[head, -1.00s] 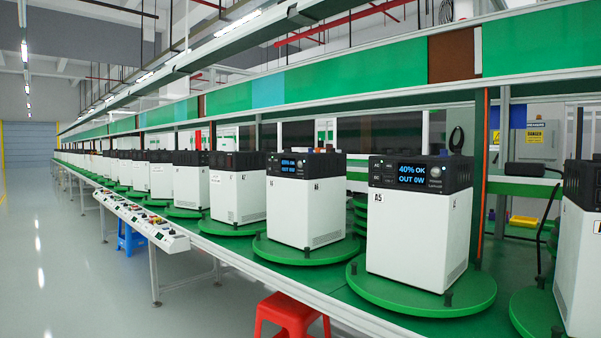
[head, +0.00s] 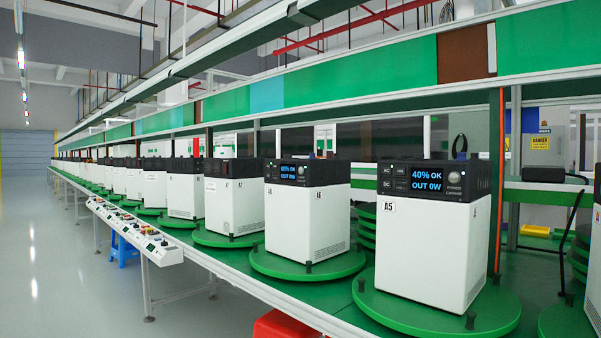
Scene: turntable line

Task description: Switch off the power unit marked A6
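The power unit marked A6 (head: 305,218) is a white box with a black top, standing upright on a round green turntable (head: 262,267) in the middle of the head view. Its small screen (head: 293,172) is lit with blue text, too small to read surely. A round button (head: 301,170) sits right of the screen. My gripper is not in view.
Unit A5 (head: 427,245) stands nearer on its own turntable (head: 390,316), its screen reading 40% OK, OUT 0W. Unit A7 (head: 232,205) and several more recede left. A red stool (head: 283,325) is below the line's front edge. The left floor (head: 60,270) is clear.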

